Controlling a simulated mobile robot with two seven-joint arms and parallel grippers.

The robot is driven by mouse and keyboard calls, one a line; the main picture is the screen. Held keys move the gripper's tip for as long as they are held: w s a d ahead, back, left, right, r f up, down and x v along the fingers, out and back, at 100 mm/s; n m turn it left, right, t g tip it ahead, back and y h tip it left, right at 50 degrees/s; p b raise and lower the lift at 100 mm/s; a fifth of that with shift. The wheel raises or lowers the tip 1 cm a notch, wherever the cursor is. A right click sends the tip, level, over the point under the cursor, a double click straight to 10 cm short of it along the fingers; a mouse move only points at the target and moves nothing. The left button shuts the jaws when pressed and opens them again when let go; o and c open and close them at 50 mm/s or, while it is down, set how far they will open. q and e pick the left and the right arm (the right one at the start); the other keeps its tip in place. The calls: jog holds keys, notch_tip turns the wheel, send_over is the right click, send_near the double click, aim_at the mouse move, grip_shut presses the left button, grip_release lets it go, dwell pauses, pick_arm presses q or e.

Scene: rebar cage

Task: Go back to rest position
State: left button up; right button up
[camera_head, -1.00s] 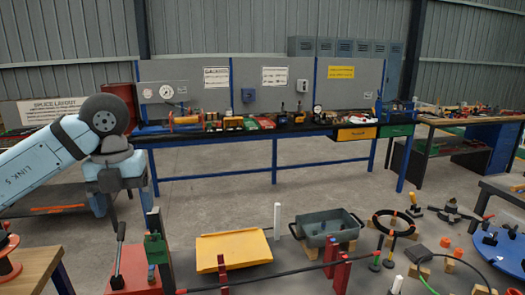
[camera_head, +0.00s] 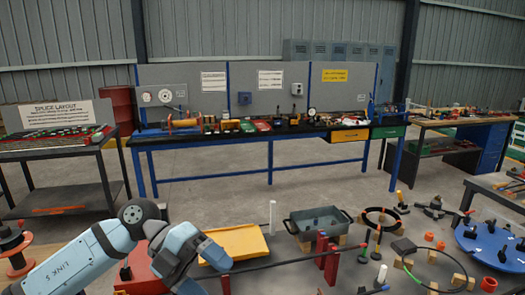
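My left arm (camera_head: 75,268) comes in from the lower left, its elbow bent and its forward links (camera_head: 190,250) pointing down toward the bottom edge. The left gripper does not show; the lower end of the arm runs out of the picture. My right arm and gripper are not in view. A long dark bar (camera_head: 280,263) lies across red uprights (camera_head: 327,258) at the bottom of the picture, and my arm covers its left end.
A yellow tray (camera_head: 236,243), a grey-green bin (camera_head: 299,228), a black ring (camera_head: 381,217) and a blue round plate (camera_head: 492,245) sit close in front. A red block (camera_head: 140,278) is partly behind my arm. A long workbench (camera_head: 270,138) stands farther back across open floor.

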pick_arm(q)
jog(key=a+f+n+t+y+p, duration=0.1)
jog(key=a+f+n+t+p, duration=0.15)
jog(key=f+n+t, duration=0.8)
jog(key=a+f+n+t+y+p, duration=0.1)
jog(key=a+f+n+t+p, duration=0.2)
jog(key=n+t, duration=1.3)
jog(key=s+a+f+n+g+y, duration=0.2)
jog(key=s+f+n+g+y, duration=0.1)
jog(key=s+f, duration=0.4)
jog(key=s+a+f+n+g+y+p, duration=0.1)
jog(key=s+f+n+g, duration=0.4)
jog(key=f, duration=0.5)
jog(key=s+a+g+y, duration=0.1)
jog(key=s+g+y, duration=0.1)
jog(key=s, duration=0.1)
jog(key=shift+s+a+f, duration=0.2)
jog(key=shift+a+f, duration=0.2)
